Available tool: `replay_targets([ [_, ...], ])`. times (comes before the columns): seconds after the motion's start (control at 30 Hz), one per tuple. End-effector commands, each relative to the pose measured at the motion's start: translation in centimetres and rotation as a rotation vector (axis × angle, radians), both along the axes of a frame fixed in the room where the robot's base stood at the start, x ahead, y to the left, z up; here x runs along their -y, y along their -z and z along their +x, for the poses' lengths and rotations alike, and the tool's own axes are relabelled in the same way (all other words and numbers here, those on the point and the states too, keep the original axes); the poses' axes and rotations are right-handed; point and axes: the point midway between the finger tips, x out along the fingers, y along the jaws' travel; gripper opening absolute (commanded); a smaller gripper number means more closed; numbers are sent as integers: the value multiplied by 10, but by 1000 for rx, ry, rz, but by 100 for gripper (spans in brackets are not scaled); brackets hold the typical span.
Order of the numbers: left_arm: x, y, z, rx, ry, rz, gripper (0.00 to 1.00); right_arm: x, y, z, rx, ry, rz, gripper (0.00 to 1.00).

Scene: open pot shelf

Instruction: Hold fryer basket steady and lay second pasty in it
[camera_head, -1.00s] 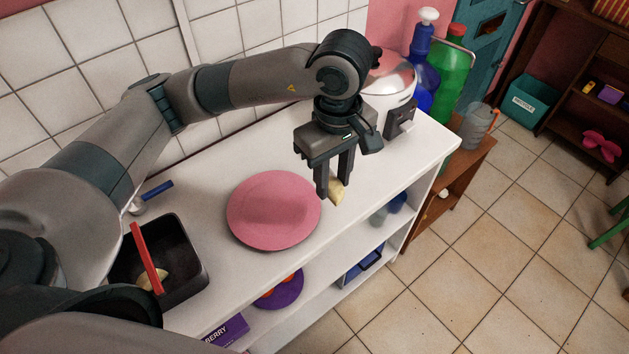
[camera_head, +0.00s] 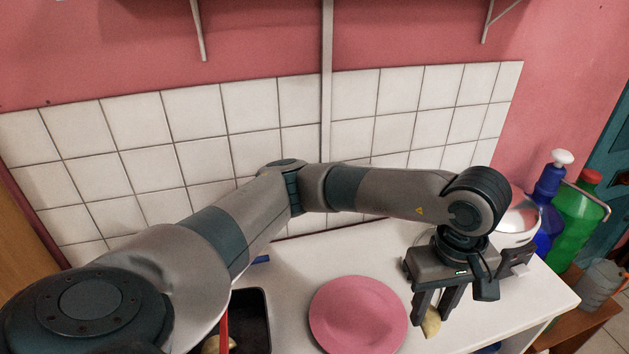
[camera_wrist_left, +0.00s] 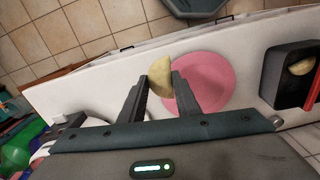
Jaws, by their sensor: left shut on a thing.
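My left gripper (camera_head: 429,318) is shut on a pale yellow pasty (camera_head: 432,323), held to the right of the pink plate. In the left wrist view the pasty (camera_wrist_left: 160,75) sits between the two fingertips, overlapping the plate's edge. The black fryer basket (camera_head: 256,318) with its red handle (camera_head: 223,328) is at the bottom left of the head view, partly hidden by my left arm and cut by the frame. Another pasty (camera_head: 212,344) lies inside it; this pasty (camera_wrist_left: 302,66) also shows in the wrist view. My right gripper is not in view.
The pink plate (camera_head: 358,316) lies empty on the white counter (camera_head: 310,262) between basket and gripper. A white and silver appliance (camera_head: 518,220), a blue bottle (camera_head: 548,195) and a green bottle (camera_head: 577,215) stand at right. A tiled wall (camera_head: 240,105) is behind.

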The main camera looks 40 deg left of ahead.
Motion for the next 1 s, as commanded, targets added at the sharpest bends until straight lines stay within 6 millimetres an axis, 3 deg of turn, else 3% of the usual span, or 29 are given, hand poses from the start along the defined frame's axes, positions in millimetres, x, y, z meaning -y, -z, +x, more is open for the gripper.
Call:
replay_targets([
  [0.7,-75,23,-3,0,789,2,7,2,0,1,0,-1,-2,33],
  [1.0,-84,26,-4,1,914,0,7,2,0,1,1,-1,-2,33],
])
